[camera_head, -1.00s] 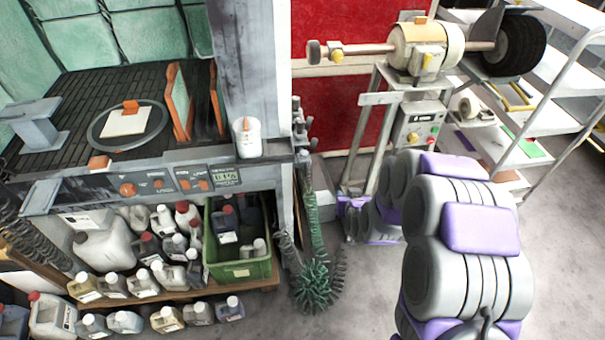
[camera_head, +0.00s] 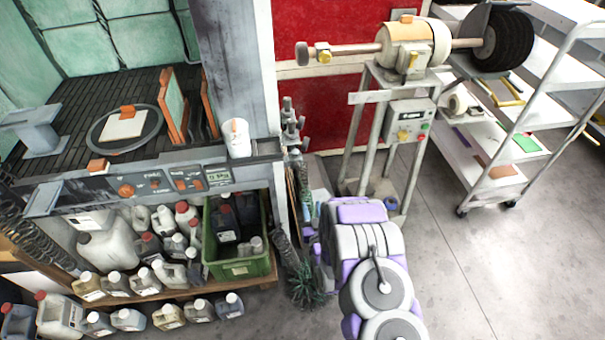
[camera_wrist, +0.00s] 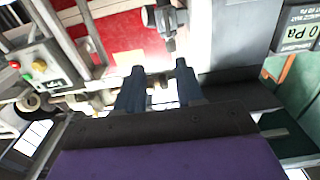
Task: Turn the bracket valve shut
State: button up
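Grey valve fittings (camera_head: 290,122), which look like the bracket valve, are mounted on the right side of the pillar, beside the red panel. A grey fitting (camera_wrist: 165,18) also shows at the top of the wrist view, beyond my fingertips. Its handle position is too small to tell. My gripper (camera_wrist: 158,70) has its two dark fingers apart, with nothing held between them. The fingertips are apart from the fitting. In the head view my purple and grey arm reaches in from the bottom, and its far end is below the fittings, partly hidden by the arm itself.
A white cup (camera_head: 237,138) stands on the ledge beside the pillar. A green crate (camera_head: 240,268) and several bottles sit on the low shelf. A buffing machine (camera_head: 408,45) on a stand is at the right, near a white cart (camera_head: 500,180). The floor at lower right is clear.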

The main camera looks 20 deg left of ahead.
jog(key=b, duration=0.1)
send_near(298, 171)
jog(key=b+x, duration=0.1)
jog(key=x, duration=0.3)
jog(key=b+x, duration=0.1)
jog(key=x, duration=0.4)
jog(key=shift+s+a+f, duration=0.15)
jog(key=shift+s+a, duration=0.05)
jog(key=shift+a, duration=0.2)
jog(key=shift+w+d+r, duration=0.1)
jog(key=shift+d+r, duration=0.1)
jog(key=shift+d, duration=0.25)
jog(key=shift+w+d+r, duration=0.1)
jog(key=shift+d+r, duration=0.05)
jog(key=shift+d, duration=0.35)
jog(key=shift+s+a+f, duration=0.1)
jog(key=shift+a+f, duration=0.1)
jog(key=shift+a, duration=0.5)
jog(key=c, duration=0.5)
jog(key=shift+a, duration=0.1)
jog(key=shift+c, duration=0.8)
jog(key=shift+d, duration=0.35)
grip_shut()
